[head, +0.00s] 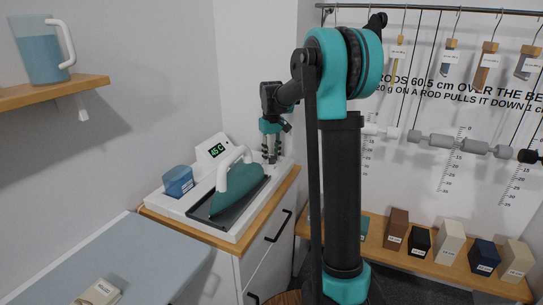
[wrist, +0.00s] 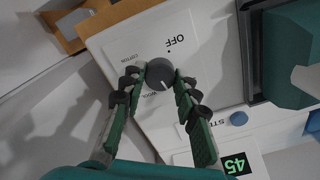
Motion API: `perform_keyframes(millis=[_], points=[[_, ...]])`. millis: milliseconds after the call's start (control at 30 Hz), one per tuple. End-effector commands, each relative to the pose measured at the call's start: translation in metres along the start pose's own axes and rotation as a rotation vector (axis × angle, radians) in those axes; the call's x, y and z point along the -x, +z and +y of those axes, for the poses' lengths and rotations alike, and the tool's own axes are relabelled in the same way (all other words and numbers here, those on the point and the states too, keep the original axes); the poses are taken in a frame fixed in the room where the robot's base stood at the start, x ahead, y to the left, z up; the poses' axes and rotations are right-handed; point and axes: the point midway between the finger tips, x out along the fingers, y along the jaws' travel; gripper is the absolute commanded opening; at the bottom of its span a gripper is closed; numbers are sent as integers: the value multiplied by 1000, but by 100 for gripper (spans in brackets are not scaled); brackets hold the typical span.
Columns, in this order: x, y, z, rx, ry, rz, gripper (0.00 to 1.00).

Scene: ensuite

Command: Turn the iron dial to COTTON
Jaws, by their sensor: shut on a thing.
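The iron dial (wrist: 160,74) is a round dark grey knob on a white panel (wrist: 207,70), seen in the wrist view. A pale pointer line on it points toward the bottom of the picture, away from COTTON. COTTON (wrist: 130,54) is printed at the dial's upper left, OFF (wrist: 175,42) above it and a partly covered WOOL label (wrist: 150,98) at its lower left. My gripper (wrist: 160,82) is shut on the dial, one finger on each side. In the head view my gripper (head: 271,152) reaches down to the station's back right corner and the dial cannot be made out.
A teal iron (head: 240,188) with a white handle lies on the white station (head: 170,205), close left of my gripper. A green display (head: 217,150) reads 45 C. A blue container (head: 178,181) stands at left. An ironing board (head: 120,265) is in front; hanging rods are at right.

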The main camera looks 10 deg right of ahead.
Motion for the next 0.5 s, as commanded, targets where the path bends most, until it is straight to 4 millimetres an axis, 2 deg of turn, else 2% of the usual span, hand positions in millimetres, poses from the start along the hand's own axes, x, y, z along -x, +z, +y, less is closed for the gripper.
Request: perform_keyframes(millis=[500], points=[[0, 0, 0, -488, 0, 1, 1]])
